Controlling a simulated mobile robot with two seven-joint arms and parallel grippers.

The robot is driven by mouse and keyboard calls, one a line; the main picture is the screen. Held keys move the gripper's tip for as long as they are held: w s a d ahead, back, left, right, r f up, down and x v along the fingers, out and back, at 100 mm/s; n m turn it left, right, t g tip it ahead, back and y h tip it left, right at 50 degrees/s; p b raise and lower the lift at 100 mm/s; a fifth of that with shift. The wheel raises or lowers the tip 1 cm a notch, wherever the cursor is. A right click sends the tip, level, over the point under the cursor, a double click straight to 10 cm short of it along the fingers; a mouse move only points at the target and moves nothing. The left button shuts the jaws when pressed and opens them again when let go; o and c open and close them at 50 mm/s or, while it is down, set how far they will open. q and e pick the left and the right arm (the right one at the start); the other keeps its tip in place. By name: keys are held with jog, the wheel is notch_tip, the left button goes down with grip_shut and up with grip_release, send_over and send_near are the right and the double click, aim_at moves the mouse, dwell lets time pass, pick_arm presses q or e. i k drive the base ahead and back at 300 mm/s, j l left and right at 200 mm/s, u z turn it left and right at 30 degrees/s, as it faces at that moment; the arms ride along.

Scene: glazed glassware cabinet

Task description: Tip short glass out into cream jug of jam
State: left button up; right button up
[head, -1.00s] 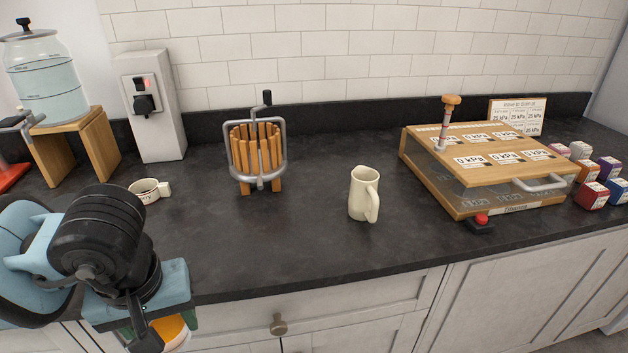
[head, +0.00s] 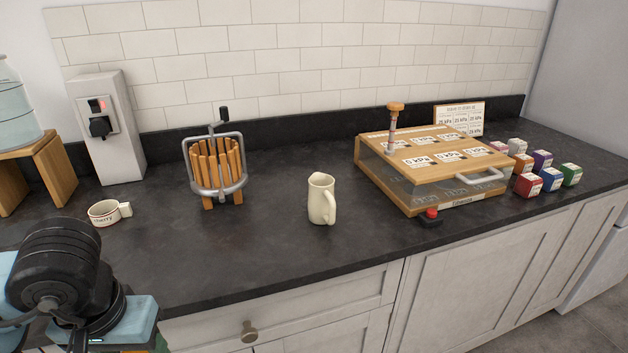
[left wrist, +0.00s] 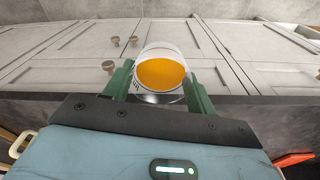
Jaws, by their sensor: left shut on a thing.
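The short glass (left wrist: 162,72) shows in the left wrist view with orange contents inside. My left gripper (left wrist: 160,84) is shut on it, with a green finger on each side. In the head view my left arm is at the lower left, in front of the counter, and the glass is out of sight there. The cream jug (head: 321,201) stands upright on the counter near the middle, well to the right of my left arm, its handle toward the right front. Its contents are hidden. My right gripper is not in view.
A small cream cup with lettering (head: 104,212) and a slatted wooden press (head: 216,170) stand left of the jug. A wooden box with a clear front (head: 430,165) and several coloured cubes (head: 528,184) are right. Counter (head: 250,255) before the jug is clear.

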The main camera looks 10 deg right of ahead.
aim_at(321, 200)
jog(key=i+l+u, duration=0.15)
jog(key=l, duration=0.55)
jog(key=i+l+u, duration=0.15)
jog(key=l, duration=0.55)
jog(key=i+l+u, duration=0.15)
jog(key=l, duration=0.55)
jog(key=l+u, duration=0.1)
jog(key=l, duration=0.65)
jog(key=i+l, duration=0.1)
jog(key=i, duration=0.2)
